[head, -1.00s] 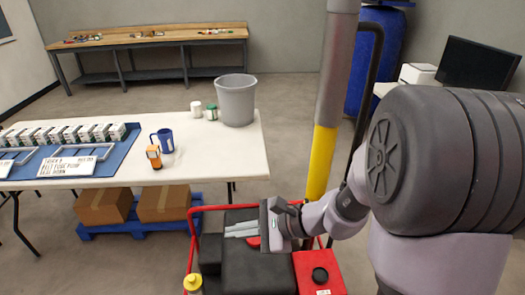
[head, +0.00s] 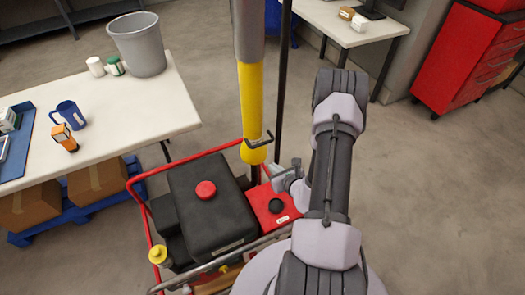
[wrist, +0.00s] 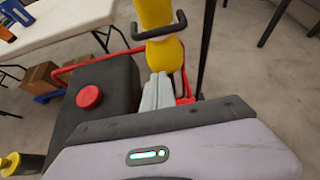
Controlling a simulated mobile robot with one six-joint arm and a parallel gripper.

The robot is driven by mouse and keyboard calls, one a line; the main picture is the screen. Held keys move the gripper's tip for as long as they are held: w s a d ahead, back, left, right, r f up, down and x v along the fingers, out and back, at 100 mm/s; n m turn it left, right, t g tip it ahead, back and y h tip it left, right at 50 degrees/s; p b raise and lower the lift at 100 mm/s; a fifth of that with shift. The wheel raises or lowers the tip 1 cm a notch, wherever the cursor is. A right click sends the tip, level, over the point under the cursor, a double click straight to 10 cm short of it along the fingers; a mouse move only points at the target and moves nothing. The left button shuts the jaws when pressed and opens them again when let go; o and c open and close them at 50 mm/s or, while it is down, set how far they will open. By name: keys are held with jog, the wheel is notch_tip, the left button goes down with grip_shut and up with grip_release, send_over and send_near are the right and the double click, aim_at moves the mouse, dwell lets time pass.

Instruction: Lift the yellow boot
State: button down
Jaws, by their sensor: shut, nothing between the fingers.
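A grey post with a yellow sleeve (head: 251,95) stands behind the generator-like machine. At its lower end is a rounded yellow boot (head: 255,153) with a dark bar handle (head: 257,139) across it; it also shows in the wrist view (wrist: 165,54). My gripper (head: 282,177) is shut and empty, just right of and below the boot in the head view. In the wrist view its closed grey fingers (wrist: 157,92) point toward the boot's lower part, below the handle. I cannot tell whether they touch it. The boot's underside is hidden behind the fingers.
The black machine (head: 210,215) in a red tube frame (head: 180,160) has a red cap and a red box (head: 270,205) close to my gripper. A dark upright bar (head: 281,90) stands right of the post. A white table (head: 140,110) is left. Floor at right is clear.

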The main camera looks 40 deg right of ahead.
jog(key=w+d+f+b, duration=0.1)
jog(key=w+d+b, duration=0.1)
jog(key=w, duration=0.7)
jog(key=shift+w+b, duration=0.15)
jog(key=shift+b, duration=0.65)
jog(key=shift+d, duration=0.1)
